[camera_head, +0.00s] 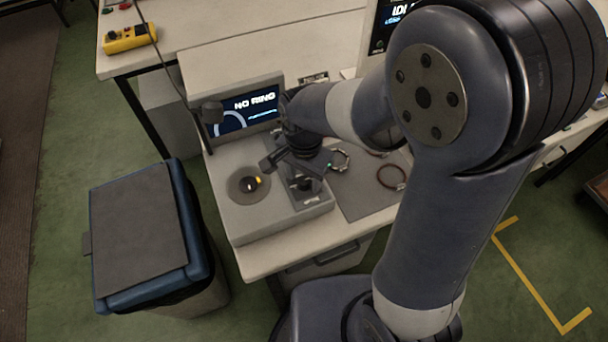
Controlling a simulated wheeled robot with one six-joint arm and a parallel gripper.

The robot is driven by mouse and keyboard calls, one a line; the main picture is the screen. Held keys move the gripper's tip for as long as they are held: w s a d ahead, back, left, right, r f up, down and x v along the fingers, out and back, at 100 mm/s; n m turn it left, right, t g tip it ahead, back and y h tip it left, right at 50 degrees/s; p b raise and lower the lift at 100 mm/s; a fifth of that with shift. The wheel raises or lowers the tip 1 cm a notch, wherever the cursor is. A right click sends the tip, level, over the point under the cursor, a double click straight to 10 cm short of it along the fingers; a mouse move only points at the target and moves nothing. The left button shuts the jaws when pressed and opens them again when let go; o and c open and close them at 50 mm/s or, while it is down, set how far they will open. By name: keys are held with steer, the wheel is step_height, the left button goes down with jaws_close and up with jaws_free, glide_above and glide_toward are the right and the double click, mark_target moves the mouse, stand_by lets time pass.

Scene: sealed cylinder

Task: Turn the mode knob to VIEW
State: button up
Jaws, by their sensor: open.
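A light grey machine (260,222) stands on the bench, with a lit screen (245,110) at its back reading "NO RING". A dark round disc (238,196) is set in its top, with a small black piece and a yellow mark at its centre. I cannot tell whether this is the mode knob, and no VIEW label is legible. My gripper (285,170) is open above the right part of the machine, right of the disc and apart from it. My gripper and wrist hide part of the machine's top there.
A grey mat (362,201) right of the machine holds a ring with a green spot (339,160) and a reddish-brown ring (391,177). A blue-rimmed bin with a grey lid (140,240) stands at left. A yellow meter (129,38) lies on the back table.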

steer(key=shift+f, duration=0.1)
steer(key=shift+c, duration=0.4)
steer(key=c, duration=0.9)
